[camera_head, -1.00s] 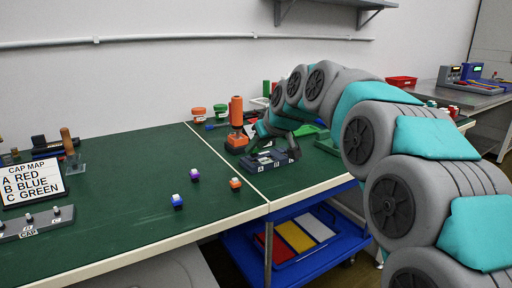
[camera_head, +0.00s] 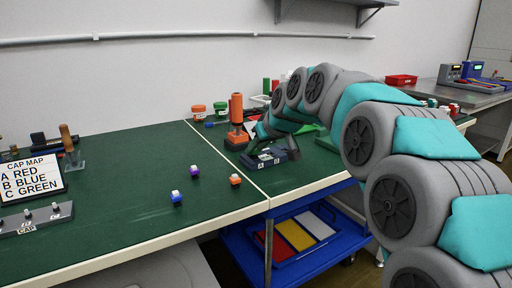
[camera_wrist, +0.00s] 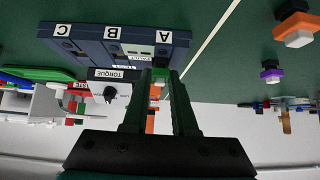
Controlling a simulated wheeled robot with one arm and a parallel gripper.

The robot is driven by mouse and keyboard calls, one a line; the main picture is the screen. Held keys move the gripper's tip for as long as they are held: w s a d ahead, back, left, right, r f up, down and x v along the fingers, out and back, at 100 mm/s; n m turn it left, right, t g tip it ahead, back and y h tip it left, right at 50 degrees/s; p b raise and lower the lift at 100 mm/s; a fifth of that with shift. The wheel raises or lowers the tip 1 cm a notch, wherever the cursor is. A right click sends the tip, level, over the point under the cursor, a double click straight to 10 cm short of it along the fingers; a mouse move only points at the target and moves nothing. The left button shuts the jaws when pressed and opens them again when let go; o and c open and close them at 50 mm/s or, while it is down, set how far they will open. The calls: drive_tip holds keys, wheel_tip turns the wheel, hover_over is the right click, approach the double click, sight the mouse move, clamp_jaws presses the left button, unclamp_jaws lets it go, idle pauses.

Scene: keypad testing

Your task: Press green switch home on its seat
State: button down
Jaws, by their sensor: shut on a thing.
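The green switch (camera_wrist: 158,80) shows in the wrist view as a small green piece with a pale top, between my fingertips. My gripper (camera_wrist: 159,84) is shut on it. The dark blue-grey seat block (camera_wrist: 90,47) lies just beyond the fingertips, with labels A, B and C; the switch is at its near edge, close to A. I cannot tell whether the switch touches a seat. In the head view the block (camera_head: 270,160) stands near the table seam, partly covered by my arm. The switch is hidden there.
Loose blue (camera_head: 177,200), purple (camera_head: 195,174) and orange (camera_head: 235,181) switches lie left of the block. An orange driver (camera_head: 237,120) stands behind it. A cap map sign (camera_head: 32,180) is at far left. The green table's front middle is clear.

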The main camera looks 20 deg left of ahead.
drive_tip(key=shift+f, duration=0.25)
drive_tip(key=c, duration=0.6)
unclamp_jaws()
drive_tip(key=v, duration=0.7)
drive_tip(key=shift+s+d+r+b, duration=0.15)
drive_tip(key=shift+d+r+b, duration=0.05)
drive_tip(key=shift+d+b, duration=0.1)
